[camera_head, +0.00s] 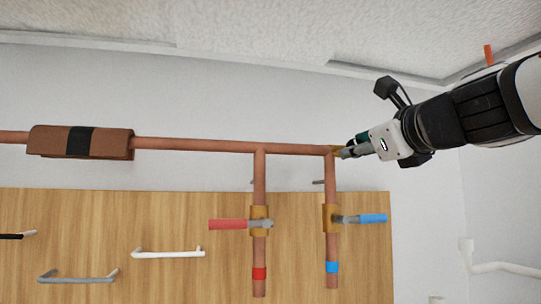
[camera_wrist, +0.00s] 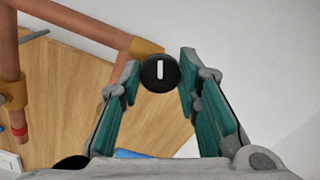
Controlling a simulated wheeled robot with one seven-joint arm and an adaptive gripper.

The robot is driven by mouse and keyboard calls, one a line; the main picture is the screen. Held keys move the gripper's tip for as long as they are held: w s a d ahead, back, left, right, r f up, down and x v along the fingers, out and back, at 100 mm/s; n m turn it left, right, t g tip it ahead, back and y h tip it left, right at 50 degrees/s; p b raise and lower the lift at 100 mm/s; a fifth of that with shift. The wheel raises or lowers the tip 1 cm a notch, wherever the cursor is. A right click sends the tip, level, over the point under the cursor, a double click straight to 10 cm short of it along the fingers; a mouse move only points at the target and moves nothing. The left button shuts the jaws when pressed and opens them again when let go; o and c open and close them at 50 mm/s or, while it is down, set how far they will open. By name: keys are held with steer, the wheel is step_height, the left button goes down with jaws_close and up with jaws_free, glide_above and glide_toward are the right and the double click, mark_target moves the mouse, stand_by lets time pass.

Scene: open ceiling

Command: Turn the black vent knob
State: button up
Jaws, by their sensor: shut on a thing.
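The black vent knob (camera_wrist: 159,72) is round with a white bar mark that stands nearly upright in the wrist view. It sits by a brass fitting (camera_wrist: 146,48) at the end of a copper pipe. My gripper (camera_wrist: 160,64) has its teal-padded fingers on both sides of the knob and is shut on it. In the head view my gripper (camera_head: 352,150) reaches in from the right to the pipe's right end. There the knob is mostly hidden by the fingers.
A copper pipe (camera_head: 200,145) runs along the wall above a wooden panel (camera_head: 160,225). Below it are a red-handled valve (camera_head: 228,224) and a blue-handled valve (camera_head: 372,218). A brown box (camera_head: 105,143) is on the pipe at left. White wall is bare above the pipe.

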steer(key=n+b, duration=1.2)
steer(key=n, duration=1.2)
steer(key=shift+f+n+b, duration=0.1)
steer(key=shift+n+b, duration=0.25)
steer(key=shift+n, duration=0.05)
steer(key=o, duration=1.1)
steer(key=shift+o, duration=0.2)
